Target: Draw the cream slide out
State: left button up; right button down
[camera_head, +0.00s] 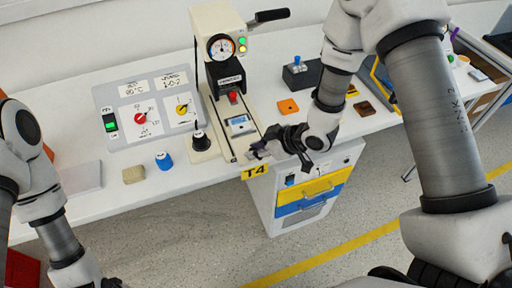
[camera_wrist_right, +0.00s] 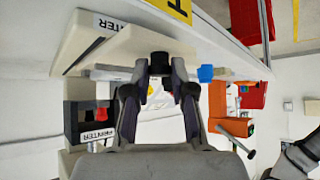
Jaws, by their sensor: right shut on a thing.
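The cream press (camera_head: 221,75) stands at the back of the white bench, with a gauge and a black lever. Its cream slide (camera_head: 245,142) runs forward under the press head to the bench's front edge, and a blue-and-white piece (camera_head: 239,123) sits on it. My right gripper (camera_head: 264,151) is at the front end of the slide, partly hiding it. In the right wrist view, its fingers (camera_wrist_right: 160,75) are closed around a black knob (camera_wrist_right: 160,61) on the cream slide (camera_wrist_right: 145,47). My left arm enters at the left, but its gripper is out of frame.
A control panel (camera_head: 154,106) with dials lies left of the press. A black knob on a cream base (camera_head: 200,140), a blue cap (camera_head: 163,160) and a beige block (camera_head: 133,174) are nearby. An orange tile (camera_head: 288,107) lies right. A drawer cabinet (camera_head: 308,193) stands below the bench.

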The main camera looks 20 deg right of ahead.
jog(key=shift+s+f, duration=0.25)
jog(key=shift+s, duration=0.05)
jog(key=c, duration=1.1)
grip_release()
jog(key=shift+o, duration=0.6)
jog(key=shift+a, duration=0.1)
jog(key=shift+r, duration=0.15)
jog(key=shift+d+r, duration=0.2)
jog(key=shift+d, duration=0.05)
jog(key=v, duration=1.1)
jog(key=shift+s, duration=0.15)
jog(key=shift+r, duration=0.1)
